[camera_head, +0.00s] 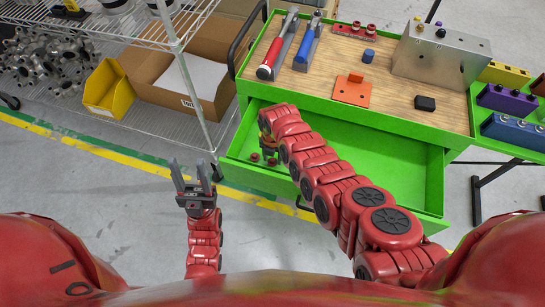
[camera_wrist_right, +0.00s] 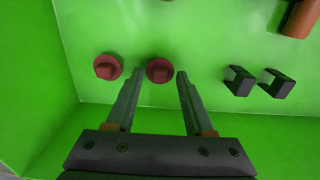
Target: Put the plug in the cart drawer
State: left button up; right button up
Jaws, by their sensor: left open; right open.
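The green cart drawer (camera_head: 405,180) is pulled open below the cart top. Two red round plugs (camera_wrist_right: 107,67) (camera_wrist_right: 159,70) rest on its floor; in the head view they show small near its left end (camera_head: 254,157). My right gripper (camera_wrist_right: 156,78) is down inside the drawer, open and empty. Its fingertips lie on either side of the near edge of the right-hand red plug in the wrist view; contact cannot be told. In the head view my right arm partly hides the drawer. My left gripper (camera_head: 188,168) is open and empty, over the floor left of the drawer.
Two black brackets (camera_wrist_right: 238,81) and an orange cylinder (camera_wrist_right: 301,18) lie in the drawer. The cart top (camera_head: 340,85) holds hammers, a blue cylinder (camera_head: 368,56), an orange plate (camera_head: 352,91) and a metal box (camera_head: 440,55). A wire shelf (camera_head: 150,118) stands left.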

aim_at(272, 159)
notch_tip(272, 159, up, 12)
dwell(0.6)
jog(key=shift+r, duration=0.1)
dwell(0.4)
